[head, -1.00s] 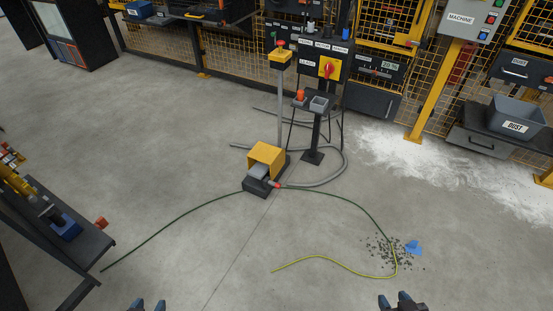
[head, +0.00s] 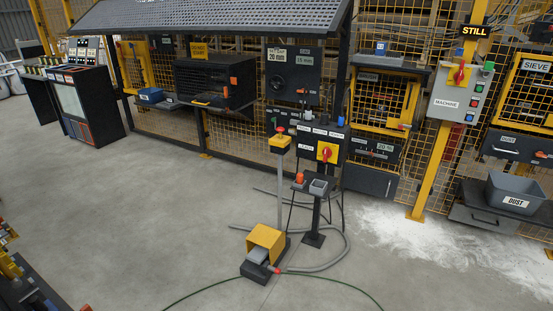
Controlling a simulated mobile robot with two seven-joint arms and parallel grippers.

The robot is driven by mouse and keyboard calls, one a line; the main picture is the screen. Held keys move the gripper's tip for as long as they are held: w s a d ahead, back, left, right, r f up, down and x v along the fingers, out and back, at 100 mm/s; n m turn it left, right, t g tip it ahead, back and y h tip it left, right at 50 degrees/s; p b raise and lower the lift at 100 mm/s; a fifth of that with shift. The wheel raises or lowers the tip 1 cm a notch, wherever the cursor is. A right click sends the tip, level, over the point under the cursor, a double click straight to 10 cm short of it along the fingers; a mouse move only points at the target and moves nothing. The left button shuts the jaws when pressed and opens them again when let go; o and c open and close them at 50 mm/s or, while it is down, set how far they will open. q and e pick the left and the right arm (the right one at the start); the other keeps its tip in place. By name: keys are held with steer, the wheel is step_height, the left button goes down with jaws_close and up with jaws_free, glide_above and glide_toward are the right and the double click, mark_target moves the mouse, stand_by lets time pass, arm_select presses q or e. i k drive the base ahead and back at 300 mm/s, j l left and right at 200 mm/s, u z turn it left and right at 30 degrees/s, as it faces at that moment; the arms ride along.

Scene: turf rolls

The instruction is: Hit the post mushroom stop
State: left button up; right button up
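A red mushroom stop (head: 281,130) sits on a yellow box (head: 279,141) at the top of a thin grey post (head: 280,185), near the middle of the head view. The post stands upright behind a yellow-hooded foot pedal (head: 265,242) on the floor. Nothing covers the mushroom stop from this side. Neither of my grippers shows in the head view now.
A black pedestal with a red rotary switch (head: 326,152) stands just right of the post. A grey hose (head: 335,258) and a green cable (head: 335,288) lie on the floor. White dust (head: 400,235) covers the right floor.

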mark_target(280, 130)
steer(key=i+u, duration=0.15)
steer(key=i, duration=0.45)
steer(key=i+u, duration=0.2)
steer(key=i, duration=0.35)
steer(key=i+l+u, duration=0.15)
steer(key=i, duration=0.45)
steer(key=i+l+u, duration=0.15)
steer(key=i, duration=0.4)
